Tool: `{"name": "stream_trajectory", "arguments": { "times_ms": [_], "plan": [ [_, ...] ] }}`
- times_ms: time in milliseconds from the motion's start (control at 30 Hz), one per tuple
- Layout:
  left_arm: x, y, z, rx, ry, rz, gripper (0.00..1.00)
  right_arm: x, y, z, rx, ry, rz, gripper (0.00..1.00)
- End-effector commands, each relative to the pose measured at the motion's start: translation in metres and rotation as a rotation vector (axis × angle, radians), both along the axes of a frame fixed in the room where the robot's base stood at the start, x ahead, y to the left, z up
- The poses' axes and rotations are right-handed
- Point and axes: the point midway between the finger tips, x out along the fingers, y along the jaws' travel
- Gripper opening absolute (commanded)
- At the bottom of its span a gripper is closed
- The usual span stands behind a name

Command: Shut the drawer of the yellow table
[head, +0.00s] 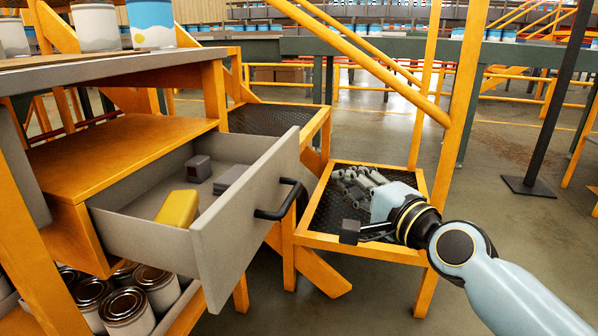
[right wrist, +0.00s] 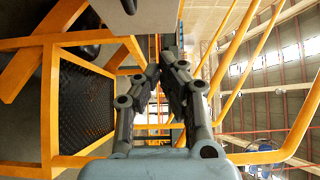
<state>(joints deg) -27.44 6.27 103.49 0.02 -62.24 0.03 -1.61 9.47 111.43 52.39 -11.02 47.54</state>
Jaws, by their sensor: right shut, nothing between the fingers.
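The drawer (head: 250,215) of the yellow table (head: 130,150) is pulled well open. It is grey with a black bar handle (head: 280,200) on its front. Inside lie a yellow block (head: 178,209), a small dark box (head: 201,168) and a grey item (head: 232,179). My right gripper (head: 350,231) is to the right of the drawer front, apart from the handle, its fingers pointing left toward it. It is shut and empty. In the right wrist view its fingers (right wrist: 160,75) come together ahead. My left gripper is not in view.
Yellow steps with dark mesh treads (head: 335,205) stand right behind the drawer, with a yellow handrail (head: 375,65) above. Paint cans (head: 127,308) sit on a shelf below the drawer. A black post (head: 555,110) stands at the right on open floor.

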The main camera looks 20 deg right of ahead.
Motion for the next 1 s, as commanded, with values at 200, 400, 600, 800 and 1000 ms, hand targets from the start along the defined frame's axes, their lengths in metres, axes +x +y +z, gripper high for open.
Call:
{"name": "stream_trajectory", "arguments": {
  "times_ms": [200,400,600,800,1000],
  "plan": [
    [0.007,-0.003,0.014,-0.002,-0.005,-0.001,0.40,0.044,0.008,0.000,0.002,-0.003,-0.001,0.00],
    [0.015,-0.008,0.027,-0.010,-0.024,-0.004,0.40,0.085,0.017,-0.001,0.000,0.000,-0.001,0.00],
    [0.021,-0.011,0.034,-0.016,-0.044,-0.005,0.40,0.101,0.041,-0.001,0.003,0.002,0.000,0.00],
    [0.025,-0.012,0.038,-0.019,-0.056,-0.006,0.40,0.107,0.049,0.000,0.000,0.001,0.000,0.00],
    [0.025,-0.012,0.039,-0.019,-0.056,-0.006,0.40,0.107,0.050,0.001,-0.001,0.001,0.000,0.00]
  ]
}}
